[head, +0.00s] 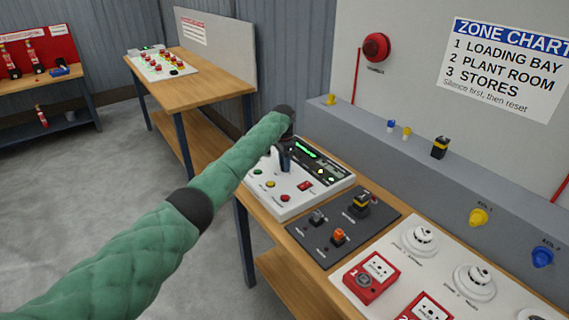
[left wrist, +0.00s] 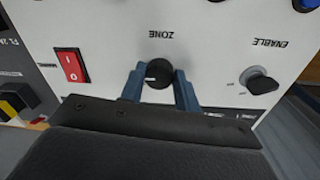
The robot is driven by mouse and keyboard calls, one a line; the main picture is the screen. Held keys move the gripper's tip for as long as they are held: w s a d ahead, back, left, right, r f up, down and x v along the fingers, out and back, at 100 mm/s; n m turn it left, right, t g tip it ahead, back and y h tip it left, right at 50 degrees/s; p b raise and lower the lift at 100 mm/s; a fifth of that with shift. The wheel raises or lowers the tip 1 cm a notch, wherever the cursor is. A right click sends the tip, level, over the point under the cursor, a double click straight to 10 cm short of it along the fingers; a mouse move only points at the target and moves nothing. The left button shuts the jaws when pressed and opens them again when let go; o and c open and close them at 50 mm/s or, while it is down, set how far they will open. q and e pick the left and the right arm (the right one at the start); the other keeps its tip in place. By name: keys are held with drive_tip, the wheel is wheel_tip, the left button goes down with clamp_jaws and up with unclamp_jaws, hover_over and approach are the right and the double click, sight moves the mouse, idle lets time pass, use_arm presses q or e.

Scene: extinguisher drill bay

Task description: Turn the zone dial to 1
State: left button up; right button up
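The zone dial (left wrist: 158,74) is a round black knob on the white panel (left wrist: 215,55), beneath an upside-down ZONE label in the left wrist view. A small white mark on its face points to the left of that picture. My left gripper (left wrist: 160,80) has its two blue fingers on either side of the dial, close against it. In the head view my left gripper (head: 283,158) is over the white panel (head: 310,200), and the gripper and arm hide the dial. The numbers around the dial are not readable. My right gripper is in neither view.
A red rocker switch (left wrist: 72,66) and the black ENABLE key knob (left wrist: 262,82) flank the dial. A dark plate (head: 345,228) with switches and white detector bases lie to the right. A zone chart (head: 505,65) hangs on the wall.

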use_arm(q)
drive_tip(key=shift+r+n+p, duration=0.1)
drive_tip(key=shift+n+p, duration=0.2)
drive_tip(key=shift+n, duration=0.1)
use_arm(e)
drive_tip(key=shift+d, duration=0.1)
use_arm(q)
drive_tip(key=n+p, duration=0.2)
drive_tip(key=n, duration=0.2)
drive_tip(key=shift+s+r+n+p, duration=0.1)
drive_tip(key=shift+n+p, duration=0.2)
drive_tip(key=shift+p, duration=0.1)
drive_tip(key=n+p, duration=0.4)
drive_tip(key=n, duration=0.5)
drive_tip(key=shift+d+t+p, duration=0.1)
drive_tip(key=shift+t+p, duration=0.2)
drive_tip(key=shift+n+h+p, duration=0.3)
drive_tip(key=shift+n+p, duration=0.35)
drive_tip(key=shift+n, duration=1.15)
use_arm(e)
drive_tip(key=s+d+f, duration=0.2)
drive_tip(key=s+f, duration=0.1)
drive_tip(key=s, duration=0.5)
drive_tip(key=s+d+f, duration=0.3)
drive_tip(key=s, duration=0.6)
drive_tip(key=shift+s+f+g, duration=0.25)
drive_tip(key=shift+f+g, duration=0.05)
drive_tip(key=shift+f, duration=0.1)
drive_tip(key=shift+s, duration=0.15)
